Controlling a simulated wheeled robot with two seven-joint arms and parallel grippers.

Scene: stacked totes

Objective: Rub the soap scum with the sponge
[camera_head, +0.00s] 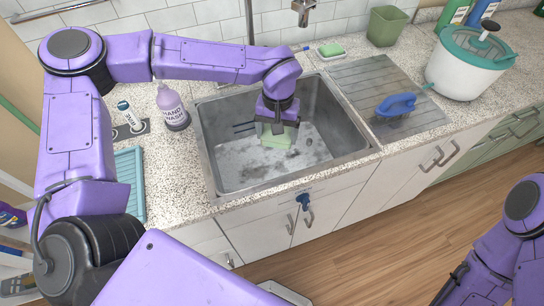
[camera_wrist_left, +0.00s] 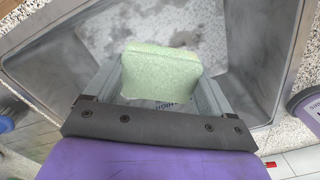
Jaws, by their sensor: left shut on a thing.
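The sponge (camera_head: 277,139) is a pale green block inside the sink basin. My left gripper (camera_head: 275,127) points down into the basin and is shut on the sponge. In the left wrist view the sponge (camera_wrist_left: 160,72) sticks out between the fingers, above or against the basin floor; I cannot tell if it touches. The soap scum (camera_head: 243,164) shows as grey, blotchy patches on the basin floor, left of and around the sponge. It also shows in the left wrist view (camera_wrist_left: 140,28), partly hidden behind the sponge. My right arm is at the lower right, its gripper out of frame.
The metal sink (camera_head: 212,148) has raised walls around the gripper. A hand wash bottle (camera_head: 172,107) stands on the counter at left. A blue brush (camera_head: 396,104) lies on the drainboard (camera_head: 362,78) at right. A green cup (camera_head: 386,26) and white-green container (camera_head: 465,67) stand behind.

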